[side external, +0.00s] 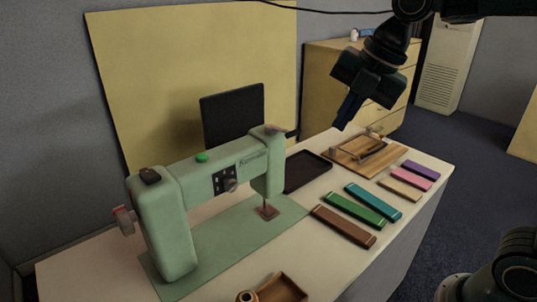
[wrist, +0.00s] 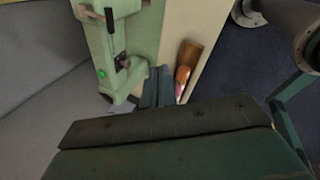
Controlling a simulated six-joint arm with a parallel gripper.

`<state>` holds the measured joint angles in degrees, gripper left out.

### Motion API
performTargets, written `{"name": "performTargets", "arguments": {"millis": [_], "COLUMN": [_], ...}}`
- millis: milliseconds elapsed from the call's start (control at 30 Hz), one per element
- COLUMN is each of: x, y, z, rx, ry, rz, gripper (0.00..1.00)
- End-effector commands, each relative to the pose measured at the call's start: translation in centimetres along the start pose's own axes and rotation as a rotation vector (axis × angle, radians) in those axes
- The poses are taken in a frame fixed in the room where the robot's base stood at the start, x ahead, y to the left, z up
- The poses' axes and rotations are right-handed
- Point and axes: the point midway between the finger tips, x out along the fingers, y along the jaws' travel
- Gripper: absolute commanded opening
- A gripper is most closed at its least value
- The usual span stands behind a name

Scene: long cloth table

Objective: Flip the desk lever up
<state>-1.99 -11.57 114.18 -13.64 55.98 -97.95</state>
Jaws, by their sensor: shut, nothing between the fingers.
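A wooden board (side external: 345,158) with a small raised frame and a dark bar on it lies toward the far end of the table in the side view; this may be the desk lever, but it is too small to be sure. My gripper (side external: 345,124) is shut and empty, pointing down in the air near the board's back left side, apart from it. In the wrist view the closed fingers (wrist: 156,88) point toward the table, and the board cannot be made out there.
A green sewing machine (side external: 215,165) fills the near left and shows in the wrist view (wrist: 128,55). A black tray (side external: 305,172), several coloured bars (side external: 356,208) and a small wooden box (side external: 283,288) lie on the table (side external: 310,250). A dark screen (side external: 232,115) stands behind.

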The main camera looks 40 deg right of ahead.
Motion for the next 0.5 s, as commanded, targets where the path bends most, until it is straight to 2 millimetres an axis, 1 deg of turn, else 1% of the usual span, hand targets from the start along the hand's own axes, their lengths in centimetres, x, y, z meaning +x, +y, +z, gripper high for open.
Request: {"name": "performTargets", "arguments": {"millis": [33, 300, 500], "x": [0.3, 1.5, 2.1], "y": [0.6, 3.3, 4.6], "z": [0.1, 0.2, 0.4], "rx": [-0.059, -0.389, -0.561], "ry": [0.006, 0.038, 0.055], "rz": [-0.004, -0.014, -0.015], "gripper": [0.0, 0.0, 0.0]}}
